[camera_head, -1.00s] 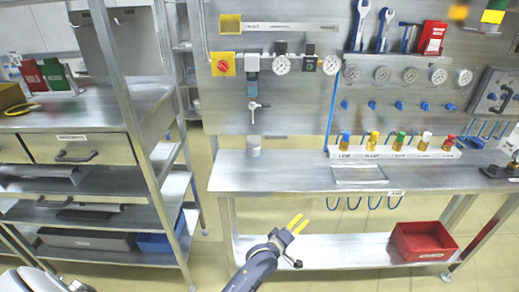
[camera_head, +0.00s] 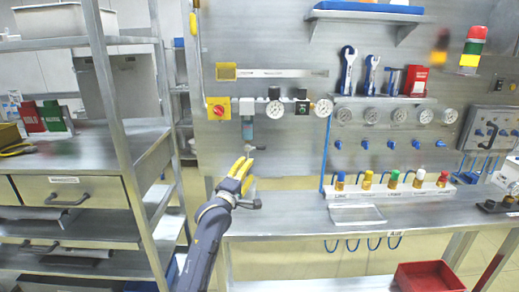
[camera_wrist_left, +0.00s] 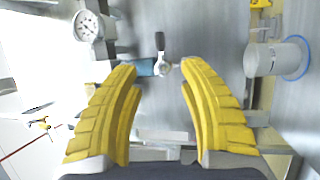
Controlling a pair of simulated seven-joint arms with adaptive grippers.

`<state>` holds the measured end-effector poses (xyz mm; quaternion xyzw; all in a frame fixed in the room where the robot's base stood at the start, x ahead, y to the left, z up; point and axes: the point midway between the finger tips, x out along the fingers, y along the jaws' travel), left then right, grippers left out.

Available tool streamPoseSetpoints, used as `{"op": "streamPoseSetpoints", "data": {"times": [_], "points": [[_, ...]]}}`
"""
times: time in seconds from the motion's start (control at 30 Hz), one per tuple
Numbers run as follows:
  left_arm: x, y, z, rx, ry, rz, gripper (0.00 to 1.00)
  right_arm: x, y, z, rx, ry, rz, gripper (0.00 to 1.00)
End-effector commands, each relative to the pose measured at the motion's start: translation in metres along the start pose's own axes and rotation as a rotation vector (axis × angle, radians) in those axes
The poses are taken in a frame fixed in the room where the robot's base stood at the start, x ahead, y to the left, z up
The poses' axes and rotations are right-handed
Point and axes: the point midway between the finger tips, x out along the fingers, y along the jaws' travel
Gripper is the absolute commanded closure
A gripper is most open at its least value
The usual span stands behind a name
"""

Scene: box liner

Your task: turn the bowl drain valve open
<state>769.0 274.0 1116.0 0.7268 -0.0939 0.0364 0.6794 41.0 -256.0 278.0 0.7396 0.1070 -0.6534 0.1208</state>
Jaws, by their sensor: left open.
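The filter unit's bowl (camera_head: 247,130) hangs below the regulator on the wall panel. The drain valve (camera_head: 250,148) with its small lever sits at the bowl's lower end. In the left wrist view the bowl (camera_wrist_left: 145,67) is bluish, and the valve (camera_wrist_left: 162,67) with its lever lies between and just beyond the fingertips. My left gripper (camera_head: 242,165) has yellow fingers and is open, just below the valve in the head view. I see nothing between the fingers, and contact with the valve cannot be made out. My right gripper is not in view.
A pressure gauge (camera_wrist_left: 87,26) is near the left finger side in the wrist view, and a grey cylinder (camera_wrist_left: 270,58) is at right. The workbench (camera_head: 290,215) carries a rack (camera_head: 385,190) of coloured bottles. A metal shelf unit (camera_head: 110,100) stands at left.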

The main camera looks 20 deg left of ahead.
Motion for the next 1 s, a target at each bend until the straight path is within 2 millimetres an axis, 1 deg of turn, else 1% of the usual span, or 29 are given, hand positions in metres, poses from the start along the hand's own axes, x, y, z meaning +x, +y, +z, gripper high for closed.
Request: {"op": "streamPoseSetpoints", "data": {"times": [0.03, 0.3, 0.6, 0.8, 1.0], "points": [[0.01, 0.001, 0.0, 0.001, 0.0, 0.001, 0.59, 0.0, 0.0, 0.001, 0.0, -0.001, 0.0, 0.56], [0.06, 0.001, 0.0, 0.002, -0.001, 0.0, 0.59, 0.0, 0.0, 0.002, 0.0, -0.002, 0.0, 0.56], [0.108, 0.0, 0.0, 0.0, -0.001, -0.001, 0.59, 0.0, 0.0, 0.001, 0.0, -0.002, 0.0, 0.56], [0.13, -0.001, 0.001, 0.0, -0.001, -0.001, 0.59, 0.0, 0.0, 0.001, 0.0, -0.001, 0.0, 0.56], [0.141, -0.001, 0.001, 0.0, -0.001, 0.0, 0.59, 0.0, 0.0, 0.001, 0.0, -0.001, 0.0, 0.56]]}}
